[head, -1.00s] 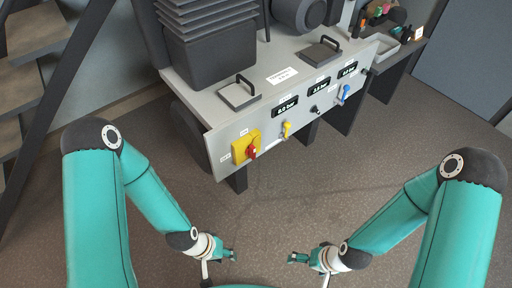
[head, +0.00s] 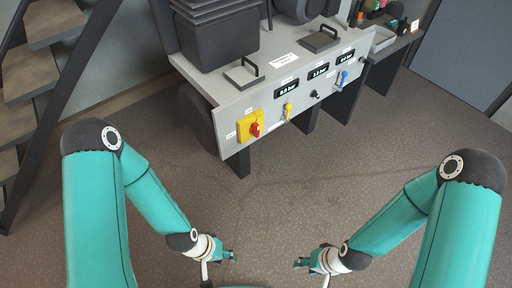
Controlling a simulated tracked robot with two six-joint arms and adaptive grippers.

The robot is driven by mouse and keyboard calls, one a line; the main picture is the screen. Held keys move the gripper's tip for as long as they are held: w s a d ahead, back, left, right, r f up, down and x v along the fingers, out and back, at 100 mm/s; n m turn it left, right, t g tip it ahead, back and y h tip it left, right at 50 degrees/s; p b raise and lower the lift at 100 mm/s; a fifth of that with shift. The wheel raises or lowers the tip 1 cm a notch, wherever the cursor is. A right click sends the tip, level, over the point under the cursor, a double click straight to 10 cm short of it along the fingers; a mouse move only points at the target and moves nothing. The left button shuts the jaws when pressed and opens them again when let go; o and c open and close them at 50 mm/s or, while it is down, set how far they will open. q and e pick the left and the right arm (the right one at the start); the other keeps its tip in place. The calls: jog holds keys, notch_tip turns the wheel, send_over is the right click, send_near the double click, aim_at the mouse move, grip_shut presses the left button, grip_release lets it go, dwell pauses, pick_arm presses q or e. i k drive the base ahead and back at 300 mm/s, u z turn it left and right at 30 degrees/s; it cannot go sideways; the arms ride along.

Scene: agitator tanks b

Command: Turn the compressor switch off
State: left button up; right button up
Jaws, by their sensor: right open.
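The compressor switch looks to be the red rotary knob (head: 255,130) on a yellow plate (head: 243,121), at the left end of the grey panel's front (head: 230,140). Small labels sit beside it, too small to read. My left gripper (head: 219,269) is open and empty, low in the view, below the switch and well apart from it. My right gripper (head: 312,273) is open and empty to the right of it, also far from the panel. Nothing hides the switch.
The panel also has a yellow valve handle (head: 288,111), a black knob (head: 315,94), a blue handle (head: 341,80) and pressure displays (head: 287,91). A dark compressor body (head: 222,40) stands on top. Stairs (head: 45,65) are at the left. The floor (head: 275,200) before the panel is clear.

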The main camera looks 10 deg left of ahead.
aim_at(255, 130)
jog(key=z, duration=0.05)
jog(key=k, duration=0.8)
jog(key=u, duration=0.7)
jog(key=i, duration=1.6)
jog(key=u, duration=0.1)
